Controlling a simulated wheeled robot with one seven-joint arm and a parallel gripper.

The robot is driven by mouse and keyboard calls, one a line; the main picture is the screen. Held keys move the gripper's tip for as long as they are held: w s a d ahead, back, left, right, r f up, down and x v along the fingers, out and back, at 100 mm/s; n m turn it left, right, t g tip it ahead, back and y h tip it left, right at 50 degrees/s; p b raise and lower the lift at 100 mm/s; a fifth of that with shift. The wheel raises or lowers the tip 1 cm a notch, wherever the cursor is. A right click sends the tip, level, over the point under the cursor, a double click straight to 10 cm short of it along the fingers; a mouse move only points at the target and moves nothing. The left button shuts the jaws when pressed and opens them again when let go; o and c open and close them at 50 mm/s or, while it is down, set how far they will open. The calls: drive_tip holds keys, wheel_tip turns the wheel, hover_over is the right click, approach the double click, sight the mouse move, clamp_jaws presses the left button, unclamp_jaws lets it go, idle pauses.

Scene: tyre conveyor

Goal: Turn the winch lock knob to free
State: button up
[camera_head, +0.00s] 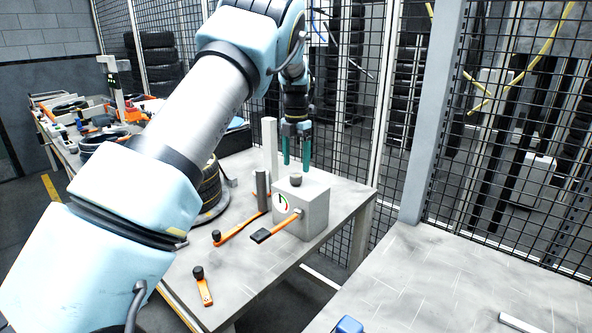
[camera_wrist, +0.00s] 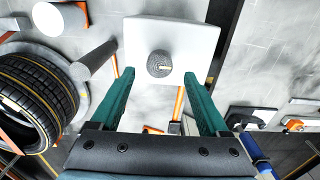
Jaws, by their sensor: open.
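The winch lock knob (camera_head: 295,180) is a small dark round knob on top of a light grey box (camera_head: 316,212) on the table. In the wrist view the knob (camera_wrist: 160,64) has a ridged rim and a pale mark pointing to the right, and it sits on the box's pale top (camera_wrist: 200,40). A round dial with red and green marks (camera_head: 281,203) is on the box's front. My gripper (camera_head: 296,168) is open, pointing down above the box. Its two teal fingers (camera_wrist: 160,88) are spread to either side of the knob, with nothing between them.
An orange lever with a black grip (camera_head: 262,235) sticks out from the box. Another orange lever (camera_head: 204,290) lies at the table's front. A tyre (camera_wrist: 35,98) and grey post (camera_wrist: 97,57) stand left of the box. A mesh fence (camera_head: 350,130) rises behind.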

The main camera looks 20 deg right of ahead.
sight(296, 175)
drive_tip(key=shift+f+p, duration=0.45)
drive_tip(key=shift+f, duration=1.65)
clamp_jaws()
